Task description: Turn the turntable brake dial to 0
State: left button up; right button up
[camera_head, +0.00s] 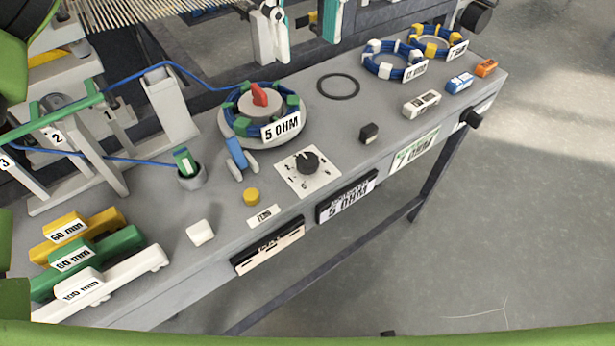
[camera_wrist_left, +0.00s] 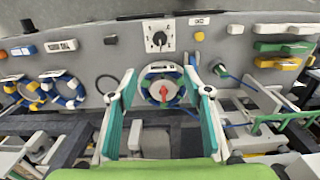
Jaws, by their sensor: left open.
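The brake dial is a black knob (camera_head: 307,162) on a white square plate (camera_head: 322,181) with small marks, on the grey bench in front of the turntable. The knob also shows in the left wrist view (camera_wrist_left: 159,38). Which mark it points to is too small to tell. The turntable (camera_head: 236,128) carries a blue and green coil ring with a red handle (camera_head: 260,93) and a "5 OHM" tag. My left gripper (camera_head: 304,32) is open and empty behind the turntable; its fingers (camera_wrist_left: 160,76) show on both sides of the turntable in the wrist view. My right gripper is not in view.
A small black block (camera_head: 369,132) and a yellow button (camera_head: 251,196) flank the dial. A blue clip (camera_head: 238,155) and a green plug in a holder (camera_head: 188,168) stand nearby.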

pick_arm(q)
jog(key=b, duration=0.7)
send_over(308, 159)
notch_tip(308, 159, down, 10)
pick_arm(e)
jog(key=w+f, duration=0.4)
pick_arm(q)
notch_tip(308, 159, down, 13)
jog(key=b, duration=0.3)
jog(key=shift+r+b, duration=0.2)
jog(key=shift+b, duration=0.1)
jog(key=shift+f, duration=0.8)
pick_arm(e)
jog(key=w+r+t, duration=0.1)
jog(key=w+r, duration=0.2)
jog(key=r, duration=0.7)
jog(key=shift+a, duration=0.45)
pick_arm(q)
jog(key=c, duration=1.1)
